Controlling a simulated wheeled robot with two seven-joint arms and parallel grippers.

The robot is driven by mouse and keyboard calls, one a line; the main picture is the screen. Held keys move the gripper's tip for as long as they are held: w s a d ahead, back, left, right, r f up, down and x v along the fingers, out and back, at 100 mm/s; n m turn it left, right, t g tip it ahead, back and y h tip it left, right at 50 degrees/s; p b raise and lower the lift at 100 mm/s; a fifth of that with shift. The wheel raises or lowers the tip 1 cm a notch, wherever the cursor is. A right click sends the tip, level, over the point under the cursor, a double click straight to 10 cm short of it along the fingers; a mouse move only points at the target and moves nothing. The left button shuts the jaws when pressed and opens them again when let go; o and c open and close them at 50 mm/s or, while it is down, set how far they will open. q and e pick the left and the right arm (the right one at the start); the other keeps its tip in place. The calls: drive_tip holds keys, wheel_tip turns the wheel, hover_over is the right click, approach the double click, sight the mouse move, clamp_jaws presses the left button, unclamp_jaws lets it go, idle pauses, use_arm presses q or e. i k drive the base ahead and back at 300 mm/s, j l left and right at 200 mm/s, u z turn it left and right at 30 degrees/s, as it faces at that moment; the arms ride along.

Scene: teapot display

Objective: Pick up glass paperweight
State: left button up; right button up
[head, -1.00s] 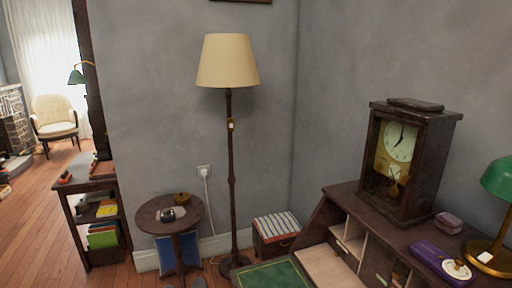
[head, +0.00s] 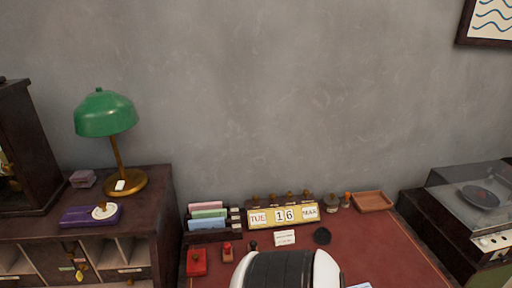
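I cannot make out a glass paperweight for certain in the head view. Neither of my grippers shows in this view. A white and black rounded shape at the bottom middle covers part of the desk.
A calendar block (head: 284,215), a letter rack (head: 210,217), a red box (head: 196,262) and a wooden tray (head: 372,201) stand on the desk. A green lamp (head: 106,114) stands on the cabinet at left. A record player (head: 470,205) is at right.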

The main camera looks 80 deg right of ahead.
sight(322, 236)
drive_tip(key=z, duration=3.05)
